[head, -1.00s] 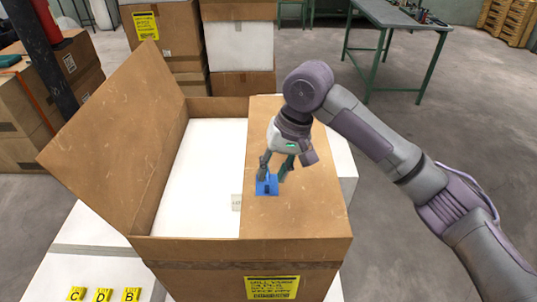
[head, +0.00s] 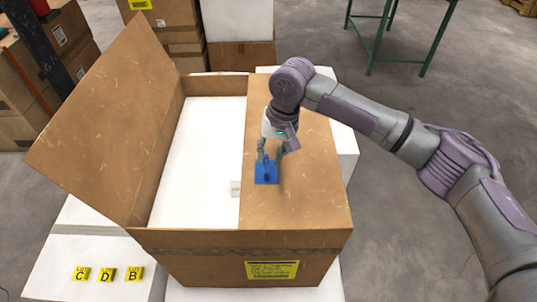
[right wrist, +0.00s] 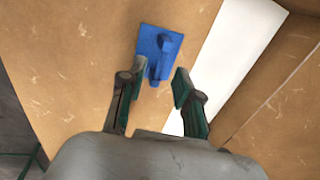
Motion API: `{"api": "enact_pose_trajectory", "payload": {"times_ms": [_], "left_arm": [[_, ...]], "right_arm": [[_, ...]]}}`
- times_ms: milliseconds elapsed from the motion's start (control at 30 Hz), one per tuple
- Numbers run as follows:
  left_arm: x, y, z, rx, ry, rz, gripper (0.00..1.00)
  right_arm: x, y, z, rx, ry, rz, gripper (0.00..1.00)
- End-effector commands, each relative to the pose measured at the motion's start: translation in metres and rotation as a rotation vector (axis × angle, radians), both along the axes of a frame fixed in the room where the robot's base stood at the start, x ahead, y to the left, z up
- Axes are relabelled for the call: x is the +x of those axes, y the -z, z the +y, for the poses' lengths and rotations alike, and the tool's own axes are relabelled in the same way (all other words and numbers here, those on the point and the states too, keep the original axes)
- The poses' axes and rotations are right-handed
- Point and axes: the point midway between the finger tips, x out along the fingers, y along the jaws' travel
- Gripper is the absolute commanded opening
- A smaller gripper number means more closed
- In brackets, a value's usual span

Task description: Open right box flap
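The cardboard box (head: 200,238) stands open in the middle of the head view. Its left flap (head: 105,130) is raised and leans outward to the left. Its right flap (head: 310,185) lies flat and covers the right part of the opening. A blue handle (head: 267,172) on a square plate sits on the right flap near its inner edge; it also shows in the right wrist view (right wrist: 160,52). My right gripper (head: 270,150) is open, its fingers just short of the handle and to either side of it. My left gripper is not in view.
The box stands on a white surface (head: 70,250) with yellow markers lettered C, D and B (head: 106,274) at the front left. Stacked cartons (head: 160,35) stand behind. A green-legged table (head: 430,45) is at the back right. The floor to the right is clear.

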Motion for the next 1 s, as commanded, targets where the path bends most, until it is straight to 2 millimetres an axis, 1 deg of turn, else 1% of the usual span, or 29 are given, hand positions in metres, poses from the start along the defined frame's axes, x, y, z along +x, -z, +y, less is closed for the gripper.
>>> {"api": "enact_pose_trajectory", "payload": {"times_ms": [100,200,500,567,700,733,1000], "left_arm": [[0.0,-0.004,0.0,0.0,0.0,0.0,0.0],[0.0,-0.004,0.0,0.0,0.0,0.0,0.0],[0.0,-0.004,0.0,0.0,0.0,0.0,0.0],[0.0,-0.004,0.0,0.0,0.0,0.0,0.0],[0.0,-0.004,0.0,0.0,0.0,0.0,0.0],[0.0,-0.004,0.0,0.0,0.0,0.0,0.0],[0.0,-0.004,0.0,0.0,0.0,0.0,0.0]], "right_arm": [[0.0,0.012,0.003,-0.001,0.0,0.001,0.33],[0.0,0.018,0.004,0.0,-0.001,-0.001,0.33],[0.0,0.021,0.004,0.0,-0.001,-0.001,0.33],[0.0,0.021,0.004,0.0,-0.001,-0.001,0.25],[0.0,0.021,0.004,0.0,-0.001,-0.001,0.02],[0.0,0.021,0.004,0.0,-0.001,-0.001,0.0],[0.0,0.021,0.004,0.0,0.0,-0.001,0.0]]}}
